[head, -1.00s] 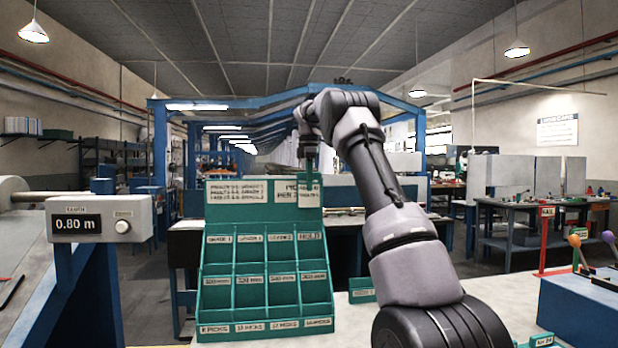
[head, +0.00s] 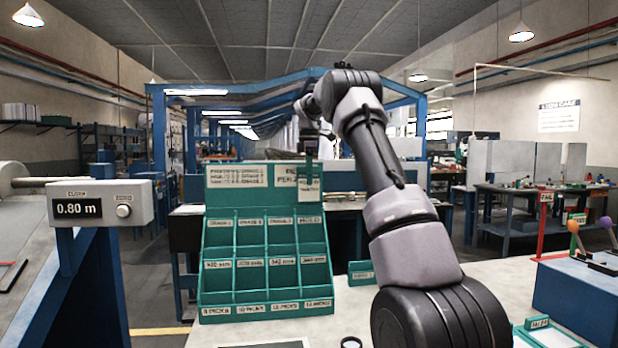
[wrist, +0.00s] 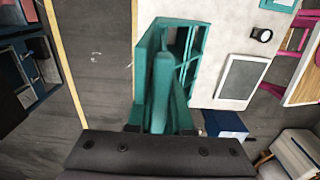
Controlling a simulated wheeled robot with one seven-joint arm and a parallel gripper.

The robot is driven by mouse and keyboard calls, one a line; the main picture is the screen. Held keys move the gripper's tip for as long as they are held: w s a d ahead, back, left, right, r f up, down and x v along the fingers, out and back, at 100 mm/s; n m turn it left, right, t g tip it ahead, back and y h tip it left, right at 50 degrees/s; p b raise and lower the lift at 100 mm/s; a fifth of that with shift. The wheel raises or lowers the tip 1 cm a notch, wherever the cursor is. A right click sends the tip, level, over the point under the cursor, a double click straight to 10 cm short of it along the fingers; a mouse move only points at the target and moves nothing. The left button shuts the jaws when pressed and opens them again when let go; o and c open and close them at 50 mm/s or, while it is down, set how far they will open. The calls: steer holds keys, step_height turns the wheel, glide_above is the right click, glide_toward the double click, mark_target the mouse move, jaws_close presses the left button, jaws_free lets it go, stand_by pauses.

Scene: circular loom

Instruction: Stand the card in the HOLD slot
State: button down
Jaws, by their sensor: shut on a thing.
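The green rack (head: 210,255) stands on the pale bench in the head view, with columns of slots in two rows. The HOLD slot (head: 310,236) is at the right end of the upper row. My gripper (head: 310,150) is above that column, shut on the card (head: 309,184). The card hangs upright in front of the rack's header panel, its lower edge a little above the HOLD label. In the wrist view, my gripper (wrist: 160,128) has a green upright piece between its fingers, over the rack (wrist: 190,45). I cannot tell there where card and rack part.
A length readout box (head: 100,205) stands at the left. A blue box (head: 580,300) with coloured knobs and a green tray (head: 548,335) are at the right.

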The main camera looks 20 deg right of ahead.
mark_target(309, 194)
steer(key=shift+f, duration=0.25)
steer(key=shift+f, duration=0.7)
steer(key=shift+f, duration=0.15)
steer(key=shift+f, duration=2.1)
steer(key=c, duration=0.7)
jaws_free()
steer(key=shift+f, duration=0.1)
steer(key=shift+c, duration=0.2)
step_height(309, 194, up, 11)
steer(key=shift+f, duration=0.1)
